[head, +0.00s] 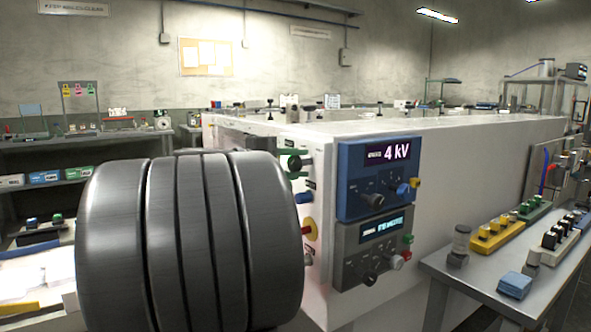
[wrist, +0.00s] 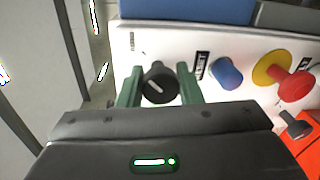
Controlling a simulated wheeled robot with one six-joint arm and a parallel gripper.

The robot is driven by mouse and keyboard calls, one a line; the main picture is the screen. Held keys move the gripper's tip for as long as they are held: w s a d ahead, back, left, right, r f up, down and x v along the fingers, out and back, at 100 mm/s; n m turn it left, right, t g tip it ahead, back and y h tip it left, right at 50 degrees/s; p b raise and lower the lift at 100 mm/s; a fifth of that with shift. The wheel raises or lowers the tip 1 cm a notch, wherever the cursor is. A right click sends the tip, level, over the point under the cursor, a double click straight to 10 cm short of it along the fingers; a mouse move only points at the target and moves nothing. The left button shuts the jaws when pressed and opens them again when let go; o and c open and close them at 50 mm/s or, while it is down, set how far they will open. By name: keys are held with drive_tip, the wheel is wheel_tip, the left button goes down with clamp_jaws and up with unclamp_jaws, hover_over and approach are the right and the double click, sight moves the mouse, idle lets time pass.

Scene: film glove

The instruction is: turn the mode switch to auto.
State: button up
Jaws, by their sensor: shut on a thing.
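The mode switch appears to be the black round knob (wrist: 158,72) on the white panel in the wrist view, with a pale pointer line on its face. The line lies diagonally; the mode labels around it are not readable. My gripper (wrist: 160,86) has its green fingers on either side of the knob and is shut on it. In the head view the knob (head: 293,163) sits high on the machine's near end, between the green fingers of my gripper (head: 296,164). My dark arm hides much of that end face.
Below the knob are a blue button (head: 304,197) and a red mushroom button (head: 308,229) on a yellow plate. A blue 4 kV module (head: 350,200) and a grey module (head: 350,262) are on the adjoining face. A side table (head: 480,270) with button boxes stands right.

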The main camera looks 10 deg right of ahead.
drive_tip(key=shift+f, duration=0.25)
drive_tip(key=o, duration=1)
drive_tip(key=shift+r, duration=0.1)
drive_tip(key=shift+c, duration=0.2)
drive_tip(key=p+v, duration=0.2)
drive_tip(key=v, duration=1.2)
drive_tip(key=shift+d, duration=0.15)
drive_tip(key=b+x, duration=0.2)
drive_tip(key=x, duration=1.1)
drive_tip(key=shift+w+d, duration=0.1)
drive_tip(key=shift+d, duration=0.2)
drive_tip(key=shift+a+r, duration=0.1)
